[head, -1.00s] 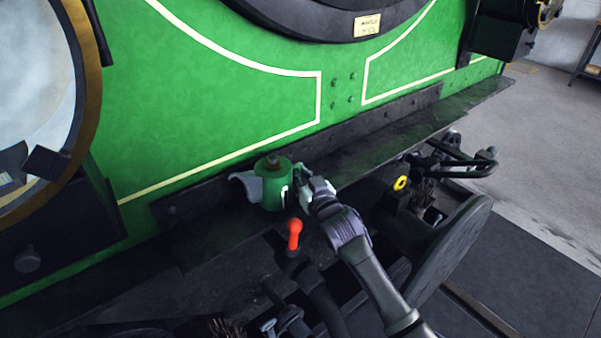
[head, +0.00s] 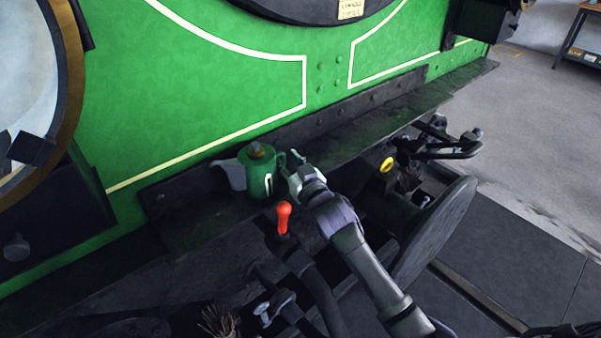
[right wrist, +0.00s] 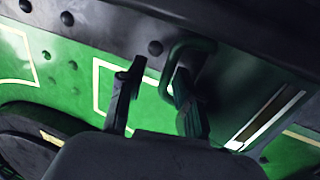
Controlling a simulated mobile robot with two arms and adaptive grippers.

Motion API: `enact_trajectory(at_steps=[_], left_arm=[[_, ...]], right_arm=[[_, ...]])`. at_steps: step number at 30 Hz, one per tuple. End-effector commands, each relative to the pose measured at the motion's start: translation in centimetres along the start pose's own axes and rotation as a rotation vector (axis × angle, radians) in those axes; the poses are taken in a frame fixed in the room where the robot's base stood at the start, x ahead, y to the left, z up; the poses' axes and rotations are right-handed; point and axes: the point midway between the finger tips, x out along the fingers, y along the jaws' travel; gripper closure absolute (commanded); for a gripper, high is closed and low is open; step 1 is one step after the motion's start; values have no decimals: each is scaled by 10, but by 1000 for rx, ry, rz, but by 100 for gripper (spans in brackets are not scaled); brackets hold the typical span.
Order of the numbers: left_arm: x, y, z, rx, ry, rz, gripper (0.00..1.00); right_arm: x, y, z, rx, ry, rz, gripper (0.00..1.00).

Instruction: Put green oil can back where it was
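The green oil can (head: 260,177) stands upright on the dark ledge at the front of the green tram, with its grey spout to the left and its handle to the right. My right gripper (head: 291,174) is just right of the can, at the handle side. In the right wrist view its two fingers (right wrist: 155,92) are spread apart, and the can's green handle (right wrist: 190,50) shows close to the right-hand finger. I cannot tell if that finger touches the handle. My left gripper is not in view.
A red-topped lever (head: 283,217) stands in front of the ledge, below the can. A round dark buffer (head: 435,232) and a yellow-ringed part (head: 387,165) are to the right of my arm. The ledge (head: 400,115) is bare to the right.

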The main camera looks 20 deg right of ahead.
Motion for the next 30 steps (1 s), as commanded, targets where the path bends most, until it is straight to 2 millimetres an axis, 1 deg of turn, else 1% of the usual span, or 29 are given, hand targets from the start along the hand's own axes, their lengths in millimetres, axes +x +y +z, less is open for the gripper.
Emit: enact_trajectory(at_steps=[1, 9, 12, 15, 20, 30], left_arm=[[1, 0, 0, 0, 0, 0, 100], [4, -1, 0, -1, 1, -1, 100], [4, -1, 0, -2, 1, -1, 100], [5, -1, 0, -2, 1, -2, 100], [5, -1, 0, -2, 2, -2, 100], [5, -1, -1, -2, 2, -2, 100]], right_arm=[[-11, 0, 2, 0, -1, 0, 66], [-70, 0, 2, -1, -2, 0, 66], [-87, -1, 2, -1, -2, 0, 66], [-99, -1, 1, 0, -1, 0, 66], [-108, 0, 0, 0, 0, 0, 66], [-108, 0, 0, 0, 0, 0, 66]])
